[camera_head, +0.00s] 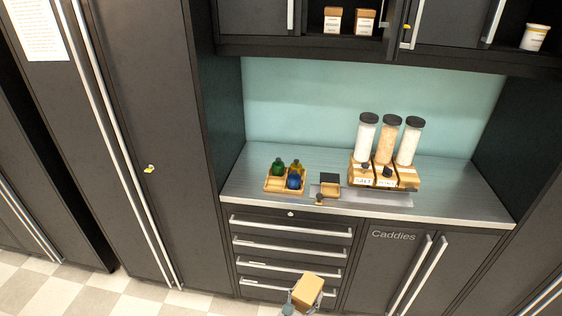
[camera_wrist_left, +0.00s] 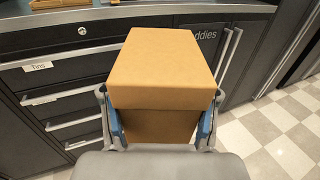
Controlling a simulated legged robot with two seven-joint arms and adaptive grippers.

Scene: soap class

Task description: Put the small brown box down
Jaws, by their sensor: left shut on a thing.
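The small brown box (camera_head: 308,291) is held by my left gripper (camera_head: 304,304) at the bottom of the head view, in front of the drawers. In the left wrist view the box (camera_wrist_left: 167,68) fills the middle, with one finger of the left gripper (camera_wrist_left: 158,127) against each side. The box looks closed, with a lid edge across its front. It is held in the air, apart from the counter (camera_head: 240,190). My right gripper is not in view.
On the counter stand a wooden tray (camera_head: 270,188) with several small bottles and a wooden rack (camera_head: 357,180) of three clear dispensers. Free counter shows at the right end. Two small brown boxes (camera_head: 364,22) sit on the upper shelf. Drawers and a "Caddies" cupboard (camera_head: 385,262) are below.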

